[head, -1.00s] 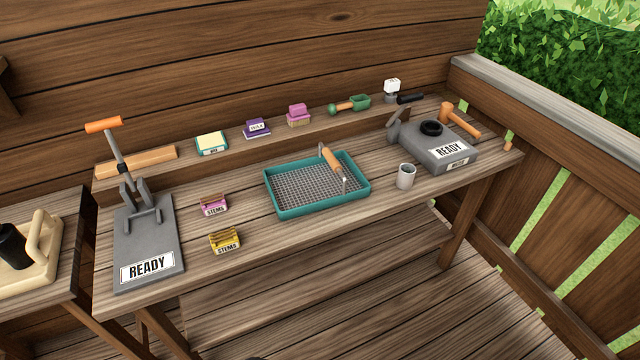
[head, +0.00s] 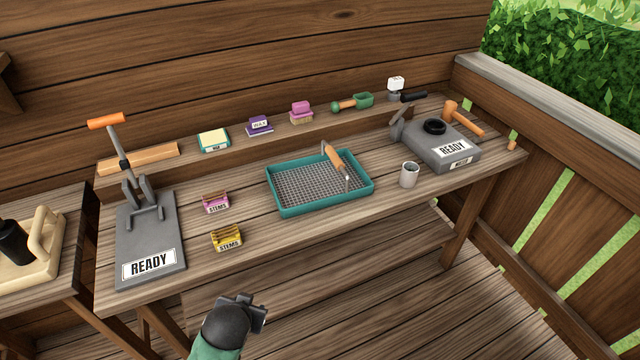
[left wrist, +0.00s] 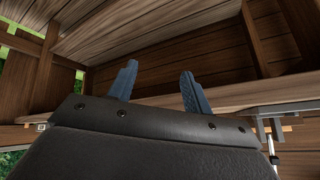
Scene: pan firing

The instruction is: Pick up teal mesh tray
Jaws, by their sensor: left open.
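The teal mesh tray (head: 328,203) lies flat on the middle of the wooden bench, with a grey mesh floor. A wooden-handled metal piece (head: 335,157) stands at its right part; I cannot tell whether it is fixed to the tray. My left gripper (head: 245,304) is low in the head view, in front of the bench and apart from the tray, to its lower left. In the left wrist view its two blue-grey fingers (left wrist: 160,75) are spread with nothing between them. The tray does not show clearly there. My right gripper is not in view.
Pink (head: 215,204) and yellow (head: 227,239) STEMS holders stand left of the tray. A lever press (head: 150,240) is at the left end. The bench front by the tray is clear.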

